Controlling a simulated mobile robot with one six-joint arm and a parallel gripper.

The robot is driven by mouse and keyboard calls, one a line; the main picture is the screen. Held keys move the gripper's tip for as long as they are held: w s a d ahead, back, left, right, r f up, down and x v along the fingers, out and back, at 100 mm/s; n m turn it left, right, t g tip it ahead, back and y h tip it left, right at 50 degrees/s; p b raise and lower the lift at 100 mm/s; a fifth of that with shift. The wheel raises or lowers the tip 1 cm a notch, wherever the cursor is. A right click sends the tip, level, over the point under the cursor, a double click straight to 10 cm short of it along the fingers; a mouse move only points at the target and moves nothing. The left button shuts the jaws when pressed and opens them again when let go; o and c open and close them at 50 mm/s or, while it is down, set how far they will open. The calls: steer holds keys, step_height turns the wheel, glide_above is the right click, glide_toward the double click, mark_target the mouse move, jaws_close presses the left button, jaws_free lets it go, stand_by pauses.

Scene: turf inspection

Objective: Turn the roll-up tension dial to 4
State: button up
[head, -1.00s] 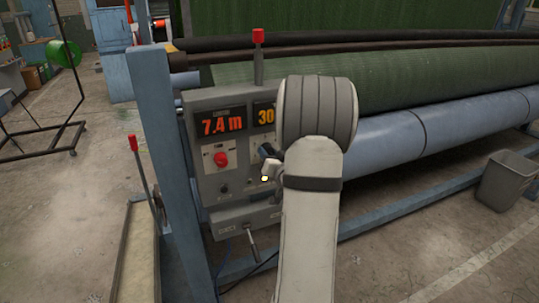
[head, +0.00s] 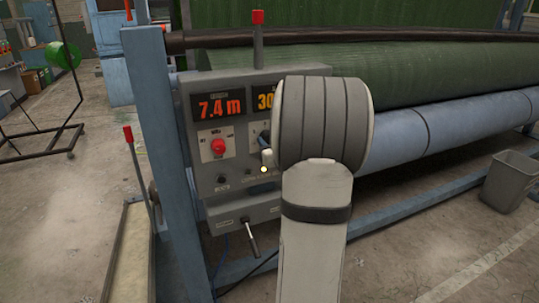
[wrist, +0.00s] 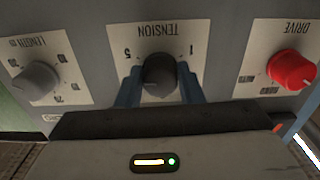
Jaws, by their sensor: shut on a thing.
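The tension dial (wrist: 158,76) is a dark round knob on a pale plate marked TENSION, with 5 and 1 visible. The plate appears upside down in the wrist view. My gripper (wrist: 160,88) has its two blue fingers on either side of the knob, shut on it. I cannot clearly read where the dial points. In the head view the grey control panel (head: 202,172) shows, but my arm covers much of its right side and most of the dial.
The red drive knob (wrist: 292,70) and the grey length knob (wrist: 36,82) flank the dial closely. The panel display (head: 217,107) reads 7.4 m. A red-tipped lever (head: 258,40) stands above the panel. A grey bin (head: 510,182) stands at right.

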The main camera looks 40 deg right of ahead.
steer(key=shift+d+n+b, duration=0.1)
steer(key=shift+n+b, duration=3.5)
steer(key=shift+b, duration=0.65)
steer(key=o, duration=1)
steer(key=shift+c, duration=0.2)
steer(key=v, duration=0.8)
steer(key=shift+w, duration=0.1)
